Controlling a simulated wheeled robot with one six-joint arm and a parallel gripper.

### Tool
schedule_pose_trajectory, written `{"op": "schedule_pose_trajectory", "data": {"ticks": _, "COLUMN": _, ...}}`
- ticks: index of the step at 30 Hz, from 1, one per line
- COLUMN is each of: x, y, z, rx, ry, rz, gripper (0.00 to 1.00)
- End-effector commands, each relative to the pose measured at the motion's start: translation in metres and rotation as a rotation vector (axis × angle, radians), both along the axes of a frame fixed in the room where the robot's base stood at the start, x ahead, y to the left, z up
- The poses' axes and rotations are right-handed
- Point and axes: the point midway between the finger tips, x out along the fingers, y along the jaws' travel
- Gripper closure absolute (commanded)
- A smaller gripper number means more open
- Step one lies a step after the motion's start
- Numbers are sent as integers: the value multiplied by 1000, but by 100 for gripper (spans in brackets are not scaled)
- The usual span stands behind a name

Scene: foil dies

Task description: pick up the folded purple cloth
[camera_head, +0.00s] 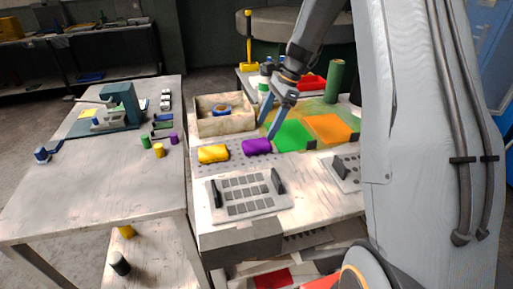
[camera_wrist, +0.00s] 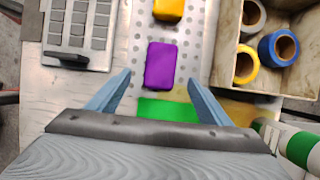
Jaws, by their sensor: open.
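The folded purple cloth (camera_head: 257,146) is a small rounded block lying on a perforated metal plate (camera_head: 283,160) on the workbench. It also shows in the wrist view (camera_wrist: 161,65), just beyond and between my fingertips. My gripper (camera_head: 268,131) is above the plate close to the cloth, its fingers spread. In the wrist view both blue fingers of my gripper (camera_wrist: 158,80) are apart with nothing between them held. Whether a finger touches the cloth, I cannot tell.
A folded yellow cloth (camera_head: 213,154) lies left of the purple one. A wooden box (camera_head: 223,128) with tape rolls stands behind. Green (camera_head: 294,135) and orange (camera_head: 333,128) sheets lie to the right. A slotted metal plate (camera_head: 245,194) with black handles lies in front.

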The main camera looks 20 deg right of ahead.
Motion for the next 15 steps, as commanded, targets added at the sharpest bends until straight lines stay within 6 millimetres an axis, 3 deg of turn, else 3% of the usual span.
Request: {"op": "schedule_pose_trajectory", "data": {"ticks": 15, "x": 1, "y": 29, "z": -54, "rx": -1, "ry": 1, "rz": 5, "gripper": 27}}
